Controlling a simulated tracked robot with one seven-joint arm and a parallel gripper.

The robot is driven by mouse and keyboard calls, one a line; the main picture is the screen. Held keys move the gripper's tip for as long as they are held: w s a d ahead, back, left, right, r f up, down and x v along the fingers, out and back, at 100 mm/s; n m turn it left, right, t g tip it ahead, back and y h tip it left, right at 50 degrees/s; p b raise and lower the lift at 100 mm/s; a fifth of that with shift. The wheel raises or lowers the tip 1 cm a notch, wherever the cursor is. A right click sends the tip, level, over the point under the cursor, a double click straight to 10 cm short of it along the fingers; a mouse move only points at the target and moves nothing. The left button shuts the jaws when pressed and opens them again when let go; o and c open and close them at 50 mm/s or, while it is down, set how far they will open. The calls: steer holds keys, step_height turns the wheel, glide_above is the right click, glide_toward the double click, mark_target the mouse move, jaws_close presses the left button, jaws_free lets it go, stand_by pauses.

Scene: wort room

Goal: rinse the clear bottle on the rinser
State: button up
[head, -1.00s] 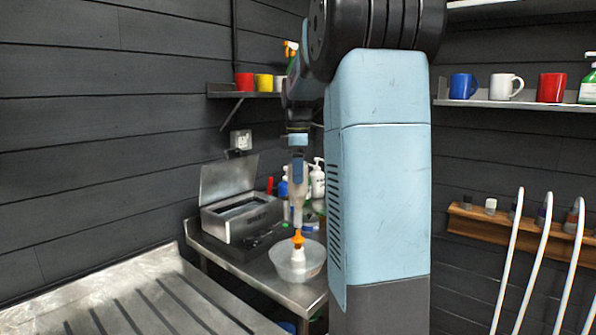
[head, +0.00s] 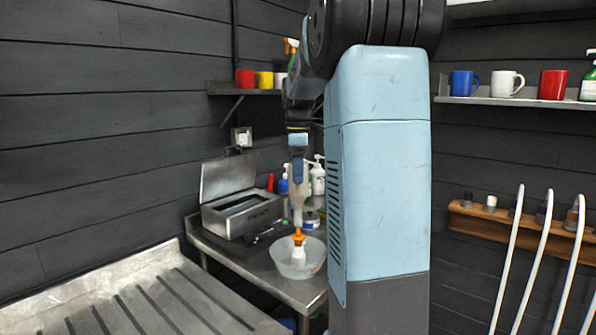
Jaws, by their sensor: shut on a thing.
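My gripper (head: 298,183) is shut on the clear bottle (head: 298,207), which it holds upside down, neck pointing down. The rinser (head: 297,258) is a pale, see-through bowl with a white stem and an orange top, standing on the steel counter. The bottle's neck is directly above the orange top, in line with it. At this size I cannot tell whether the neck touches the top or sits around it. My own arm blocks the view to the right of the rinser.
An open steel box (head: 242,213) stands left of the rinser, lid up. Pump bottles (head: 317,179) stand close behind the held bottle. A ribbed steel drainboard (head: 130,300) lies front left and is clear. A shelf with mugs (head: 508,84) and white curved rods (head: 538,250) are at right.

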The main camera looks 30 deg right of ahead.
mark_target(299, 187)
steer(key=shift+f, duration=2.6)
stand_by(1.6)
steer(key=shift+r, duration=1)
steer(key=shift+f, duration=1.1)
steer(key=shift+r, duration=0.2)
stand_by(0.3)
steer(key=shift+r, duration=0.9)
